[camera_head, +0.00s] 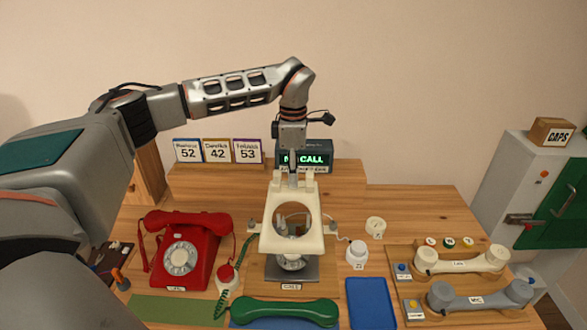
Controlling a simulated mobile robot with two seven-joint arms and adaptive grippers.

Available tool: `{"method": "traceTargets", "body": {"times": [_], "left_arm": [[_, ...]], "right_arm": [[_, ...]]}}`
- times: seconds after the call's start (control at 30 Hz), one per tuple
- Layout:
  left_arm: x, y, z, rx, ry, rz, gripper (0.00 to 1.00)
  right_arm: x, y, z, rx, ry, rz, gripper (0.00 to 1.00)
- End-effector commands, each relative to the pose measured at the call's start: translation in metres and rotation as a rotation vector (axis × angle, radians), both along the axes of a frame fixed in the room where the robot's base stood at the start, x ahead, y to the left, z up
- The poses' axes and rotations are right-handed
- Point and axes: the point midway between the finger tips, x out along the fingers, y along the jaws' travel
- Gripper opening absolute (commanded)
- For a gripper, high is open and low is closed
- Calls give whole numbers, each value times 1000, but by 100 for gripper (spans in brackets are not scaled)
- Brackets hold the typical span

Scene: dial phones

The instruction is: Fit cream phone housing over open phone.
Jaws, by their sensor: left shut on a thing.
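The cream phone housing (292,244) is in the middle of the head view, with a large round hole in its front and two cradle posts at its top. My left gripper (293,180) comes down from above and is shut on the housing's top edge between the posts. The open phone (292,263) stands behind and below the housing on a grey base. Some inner parts show through the hole and a round part shows below the front edge. I cannot tell whether the housing touches the phone. My right gripper is not in view.
A red dial phone (188,248) stands to the left. A green handset (285,311) lies in front, beside a blue mat (371,303). Cream (460,261) and grey (480,295) handsets lie at right. A white jar (357,254) stands close right. A NO CALL display (305,158) stands behind.

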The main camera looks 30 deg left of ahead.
Motion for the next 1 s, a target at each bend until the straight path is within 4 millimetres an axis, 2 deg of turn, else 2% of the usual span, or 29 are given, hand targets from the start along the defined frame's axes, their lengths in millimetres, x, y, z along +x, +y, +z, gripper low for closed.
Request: {"method": "traceTargets", "body": {"times": [0.27,1.0], "left_arm": [[0,-1,-14,-1,1,0,0],[0,0,-81,-1,2,1,0]], "right_arm": [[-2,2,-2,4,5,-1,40],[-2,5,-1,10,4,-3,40]]}}
